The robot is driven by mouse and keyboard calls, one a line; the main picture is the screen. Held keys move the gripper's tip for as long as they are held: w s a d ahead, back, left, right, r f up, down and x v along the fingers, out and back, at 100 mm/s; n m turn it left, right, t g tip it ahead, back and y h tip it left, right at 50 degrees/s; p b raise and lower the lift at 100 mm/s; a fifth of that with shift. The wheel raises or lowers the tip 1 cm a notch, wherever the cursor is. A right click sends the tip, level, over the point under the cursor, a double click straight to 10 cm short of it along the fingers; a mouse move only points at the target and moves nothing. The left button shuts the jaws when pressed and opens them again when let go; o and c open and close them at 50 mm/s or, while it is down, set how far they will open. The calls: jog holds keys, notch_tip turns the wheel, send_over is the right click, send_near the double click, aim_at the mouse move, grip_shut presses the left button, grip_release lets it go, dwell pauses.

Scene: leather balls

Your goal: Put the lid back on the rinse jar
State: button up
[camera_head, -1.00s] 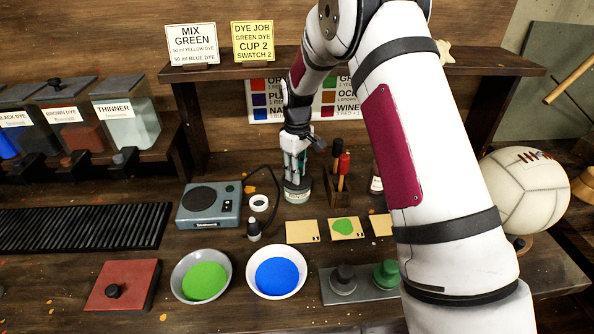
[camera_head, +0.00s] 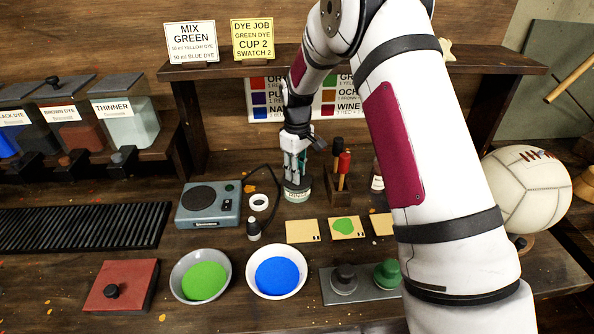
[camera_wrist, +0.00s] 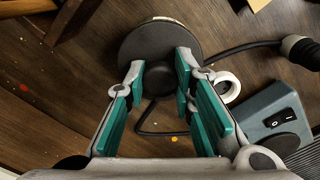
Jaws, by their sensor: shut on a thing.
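The rinse jar (camera_head: 298,194) is a small pale jar with a label, standing upright on the bench below my gripper (camera_head: 295,167). The lid (camera_wrist: 135,45) is a dark round disc in the wrist view, with a knob (camera_wrist: 159,77) between my fingertips. My gripper (camera_wrist: 160,72) is shut on that knob and points down. In the head view the lid is at the jar's mouth, mostly hidden by the fingers. I cannot tell whether the lid is fully seated.
A grey scale (camera_head: 208,204) with a cable stands left of the jar, with a white ring (camera_head: 259,203) between. A rack with red and black-handled tools (camera_head: 341,172) is close on the right. Swatch cards (camera_head: 303,231) and dye bowls (camera_head: 275,272) lie in front.

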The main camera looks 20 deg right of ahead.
jog(key=o, duration=1.5)
jog(key=shift+r, duration=0.1)
jog(key=shift+r+p, duration=0.3)
jog(key=shift+r, duration=3.1)
grip_shut()
jog(key=shift+f, duration=0.95)
jog(key=shift+f+b, duration=0.3)
jog(key=shift+f, duration=0.05)
